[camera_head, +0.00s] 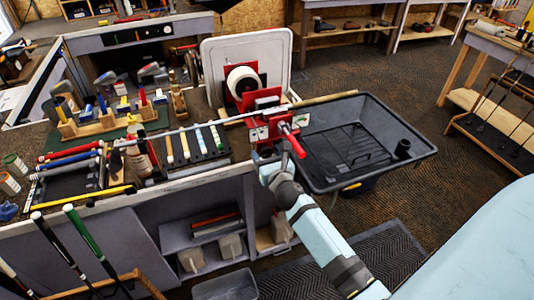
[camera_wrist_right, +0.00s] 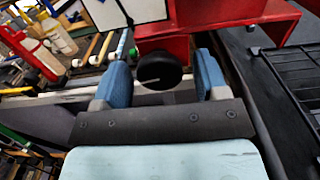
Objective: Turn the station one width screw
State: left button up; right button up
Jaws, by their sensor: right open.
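The red clamp station (camera_head: 266,125) stands at the right end of the bench, with a long shaft (camera_head: 215,124) lying across it. A red handle (camera_head: 293,142) sticks out toward me from its right side. My right gripper (camera_head: 266,160) is just in front of and below the station. In the right wrist view, my right gripper (camera_wrist_right: 163,74) is open, with a blue finger on each side of a round black knob (camera_wrist_right: 160,70), which looks like the width screw's end. Gaps show between knob and fingers. The red station (camera_wrist_right: 225,14) is behind it. My left gripper is not in view.
A dark tray (camera_head: 345,150) with a black grate stands right of the station. A white tape roll (camera_head: 243,81) is behind it. Grips in a rack (camera_head: 195,145) and wooden tool blocks (camera_head: 105,122) cover the bench to the left.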

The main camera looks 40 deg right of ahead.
jog(key=c, duration=0.9)
jog(key=shift+n, duration=0.3)
